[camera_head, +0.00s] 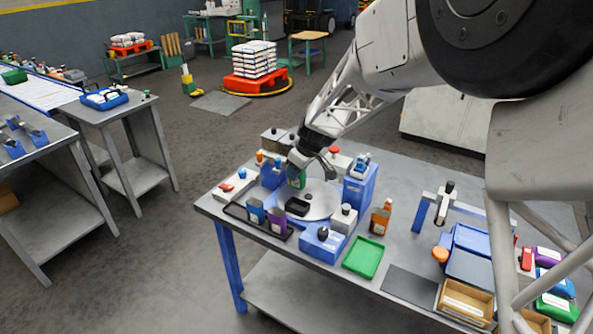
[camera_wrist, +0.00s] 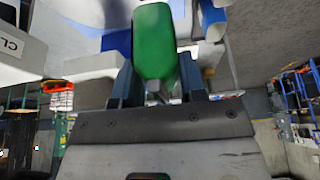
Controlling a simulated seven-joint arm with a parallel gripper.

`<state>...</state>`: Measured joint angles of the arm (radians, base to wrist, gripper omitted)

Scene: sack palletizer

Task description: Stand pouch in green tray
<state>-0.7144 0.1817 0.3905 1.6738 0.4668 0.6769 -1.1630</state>
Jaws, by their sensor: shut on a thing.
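My gripper (camera_head: 299,164) is over the round grey plate of the blue-based machine on the table. It is shut on a green pouch (camera_wrist: 154,45), which stands between the two dark fingers in the wrist view. The green tray (camera_head: 363,257) lies flat and empty near the table's front edge, to the right of the machine.
A black rack (camera_head: 257,224) with blue and purple pouches stands at the front left. Blue machine blocks (camera_head: 322,243) surround the plate.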

